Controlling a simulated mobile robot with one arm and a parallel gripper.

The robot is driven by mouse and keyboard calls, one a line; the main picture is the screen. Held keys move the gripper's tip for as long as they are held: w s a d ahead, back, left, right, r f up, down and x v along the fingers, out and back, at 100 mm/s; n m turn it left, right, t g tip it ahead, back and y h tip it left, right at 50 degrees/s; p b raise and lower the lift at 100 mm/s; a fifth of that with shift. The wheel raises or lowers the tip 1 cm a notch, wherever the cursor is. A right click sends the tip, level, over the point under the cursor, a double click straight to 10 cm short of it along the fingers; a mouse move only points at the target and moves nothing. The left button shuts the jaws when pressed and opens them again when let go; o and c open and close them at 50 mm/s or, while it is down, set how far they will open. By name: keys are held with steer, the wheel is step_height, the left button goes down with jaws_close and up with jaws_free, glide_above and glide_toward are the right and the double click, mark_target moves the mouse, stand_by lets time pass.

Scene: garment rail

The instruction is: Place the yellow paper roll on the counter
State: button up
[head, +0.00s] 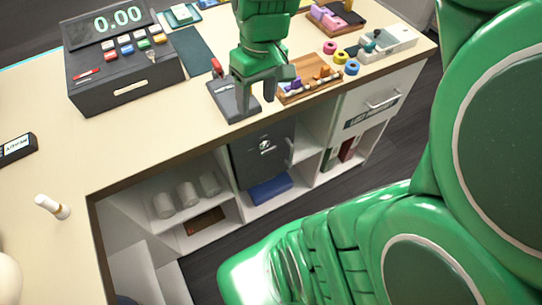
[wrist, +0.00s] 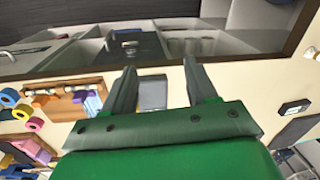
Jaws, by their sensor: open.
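The yellow paper roll (head: 341,57) is a small ring-shaped roll on the counter (head: 130,150), between a pink-red roll (head: 330,47) and a blue roll (head: 352,67). It also shows at the left edge of the wrist view (wrist: 20,112). My gripper (head: 256,103) is open and points down over the counter's front part, left of the rolls. In the wrist view, nothing is between the two spread fingers (wrist: 160,72). The roll is apart from my gripper.
A black cash register (head: 122,65) stands at the back left. A dark flat device (head: 226,102) lies beside my gripper. A wooden tray (head: 296,94) with small items is between my gripper and the rolls. A grey-white tray (head: 402,42) lies right of them. Open shelves (head: 215,235) are below.

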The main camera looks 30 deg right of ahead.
steer(key=s+a+f+m+g+h, duration=0.1)
steer(key=s+a, duration=0.3)
steer(key=s, duration=0.9)
steer(key=shift+s+f+m+g, duration=0.15)
steer(key=shift+f+m+g, duration=0.2)
steer(key=shift+f, duration=0.2)
